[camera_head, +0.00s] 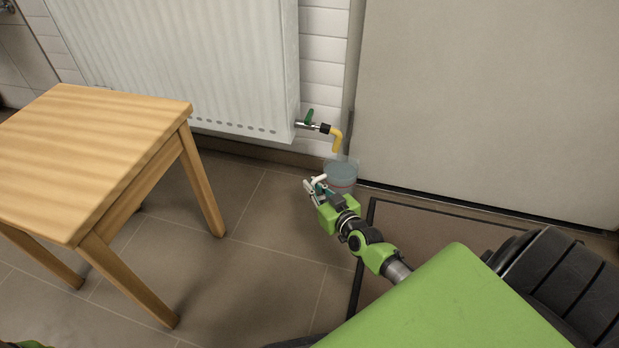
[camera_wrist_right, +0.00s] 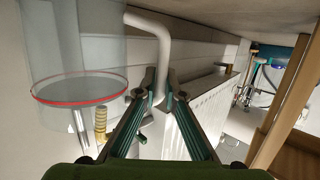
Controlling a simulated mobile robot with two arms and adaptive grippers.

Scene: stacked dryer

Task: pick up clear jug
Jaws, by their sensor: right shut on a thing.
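The clear jug (camera_head: 342,170) is in the head view, close below the yellow spout by the radiator. In the right wrist view the jug (camera_wrist_right: 75,85) is at the left, with a red ring line around it and a pale bent handle (camera_wrist_right: 150,24). My right gripper (camera_head: 314,186) is at the jug's near left side. In the wrist view its fingers (camera_wrist_right: 160,80) are shut on the handle. I cannot tell whether the jug touches the floor.
A yellow spout (camera_head: 337,139) with a green-handled valve (camera_head: 309,117) sticks out from the white radiator (camera_head: 190,60). A wooden table (camera_head: 95,140) stands at the left. A grey door panel (camera_head: 490,100) is behind at right. Floor between table and gripper is clear.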

